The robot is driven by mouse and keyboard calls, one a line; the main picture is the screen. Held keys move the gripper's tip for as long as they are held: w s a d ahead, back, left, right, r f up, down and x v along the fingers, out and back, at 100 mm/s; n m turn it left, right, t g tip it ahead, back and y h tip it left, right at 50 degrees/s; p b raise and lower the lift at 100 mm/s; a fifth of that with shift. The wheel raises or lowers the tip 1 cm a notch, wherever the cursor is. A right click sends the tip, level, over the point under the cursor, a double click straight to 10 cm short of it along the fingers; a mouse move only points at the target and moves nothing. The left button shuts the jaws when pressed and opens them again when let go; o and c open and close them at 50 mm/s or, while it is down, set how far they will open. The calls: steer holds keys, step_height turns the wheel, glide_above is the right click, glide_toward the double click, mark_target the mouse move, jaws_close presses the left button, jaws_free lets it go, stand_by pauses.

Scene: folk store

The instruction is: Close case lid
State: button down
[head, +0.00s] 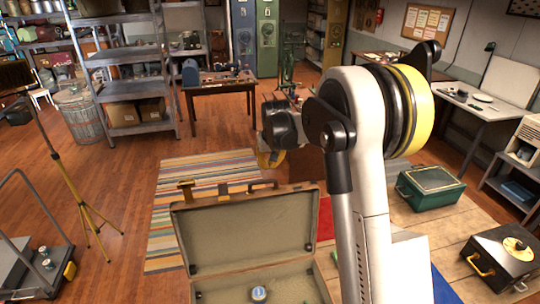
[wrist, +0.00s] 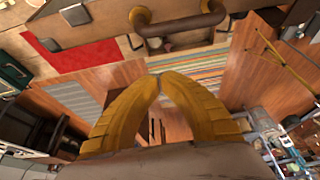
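The brown case stands open in the head view, with its lid (head: 245,232) raised and its pale lining facing me. The lid's handle and latches show along its top edge. My gripper (head: 268,159) is beyond the lid's top edge in the head view, mostly hidden by my arm. In the wrist view, the yellow fingers of my gripper (wrist: 160,76) are together at the tips with nothing between them. The case handle (wrist: 180,27) is just past the fingertips, apart from them, and a latch (wrist: 75,14) is to its left.
A small round tin (head: 259,293) lies in the case base. A green box (head: 430,187) and a black case (head: 500,256) stand to the right. A yellow tripod (head: 77,190) and a cart are on the left. Striped rug lies behind the lid.

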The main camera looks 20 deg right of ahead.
steer(key=s, duration=0.2)
steer(key=s+f, duration=0.1)
steer(key=shift+s+a+f+p, duration=0.1)
steer(key=shift+s+a+p, duration=0.15)
steer(key=shift+a+p, duration=0.15)
steer(key=shift+s, duration=0.15)
